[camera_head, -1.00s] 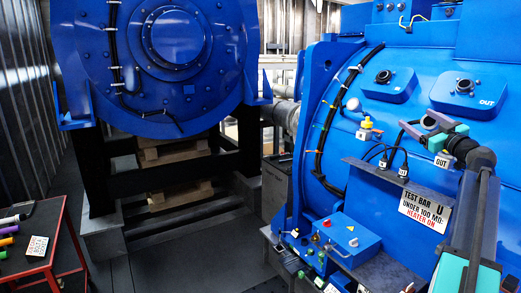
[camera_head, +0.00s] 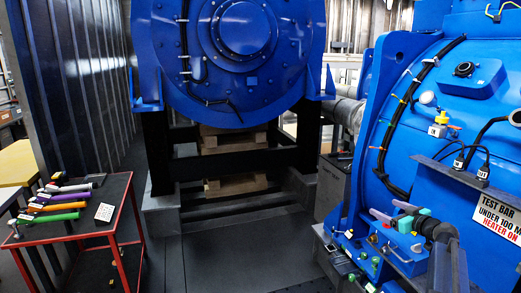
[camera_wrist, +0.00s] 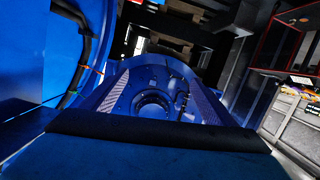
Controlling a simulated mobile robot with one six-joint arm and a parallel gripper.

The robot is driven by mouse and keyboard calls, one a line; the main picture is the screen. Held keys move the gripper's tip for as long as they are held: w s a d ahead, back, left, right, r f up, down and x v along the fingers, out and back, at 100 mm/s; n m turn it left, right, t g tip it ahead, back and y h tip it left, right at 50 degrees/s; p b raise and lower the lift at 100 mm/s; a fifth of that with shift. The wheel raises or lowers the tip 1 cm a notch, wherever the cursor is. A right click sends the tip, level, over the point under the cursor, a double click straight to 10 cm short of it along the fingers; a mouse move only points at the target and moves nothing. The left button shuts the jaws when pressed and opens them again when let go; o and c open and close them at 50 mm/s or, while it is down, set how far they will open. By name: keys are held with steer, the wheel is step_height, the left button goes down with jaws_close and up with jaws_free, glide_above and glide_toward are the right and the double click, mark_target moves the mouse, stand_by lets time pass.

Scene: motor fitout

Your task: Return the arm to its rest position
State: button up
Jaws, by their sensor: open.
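My gripper (camera_head: 391,210), with purple and teal fingers, is open and empty at the lower right of the head view. In the picture it lies in front of the small blue control box (camera_head: 398,250) and left of the "TEST BAR" sign (camera_head: 497,212). My dark arm runs down from it to the bottom edge. I cannot tell the gap between gripper and box.
The large blue machine (camera_head: 440,110) stands close at the right. Another blue motor (camera_head: 245,75) rests on a black stand at the back. A red-framed cart (camera_head: 120,215) with coloured tools stands at the left. The dark floor (camera_head: 225,255) between is clear.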

steer(key=s+a+f+g+y+b, duration=0.1)
steer(key=s+a+f+g+b, duration=0.15)
steer(key=a+f, duration=0.95)
steer(key=s+a+f+g+y+b, duration=0.1)
steer(key=s+a+f+g, duration=0.15)
steer(key=a+f, duration=0.95)
steer(key=s+a+f+g+b, duration=0.15)
steer(key=s+a+f, duration=0.25)
steer(key=f, duration=0.4)
steer(key=s+a+f+n+g+b, duration=0.1)
steer(key=s+a+f+g, duration=0.1)
steer(key=s+a+f, duration=0.45)
steer(key=s+a+f+g+b, duration=0.1)
steer(key=s+f+g, duration=0.15)
steer(key=f, duration=0.75)
steer(key=s+a+f+g+h+b, duration=0.1)
steer(key=s+a+f+g+b, duration=0.15)
steer(key=s+f, duration=0.75)
steer(key=s+a+f+g+h+b, duration=0.1)
steer(key=s+a+f+g, duration=0.35)
steer(key=s, duration=0.85)
steer(key=s+d+f+m+g+h, duration=0.1)
steer(key=s+d+m+h, duration=0.3)
steer(key=s+d, duration=0.6)
steer(key=s+m+g, duration=0.1)
steer(key=s+m, duration=0.1)
steer(key=s, duration=0.2)
steer(key=shift+f, duration=0.35)
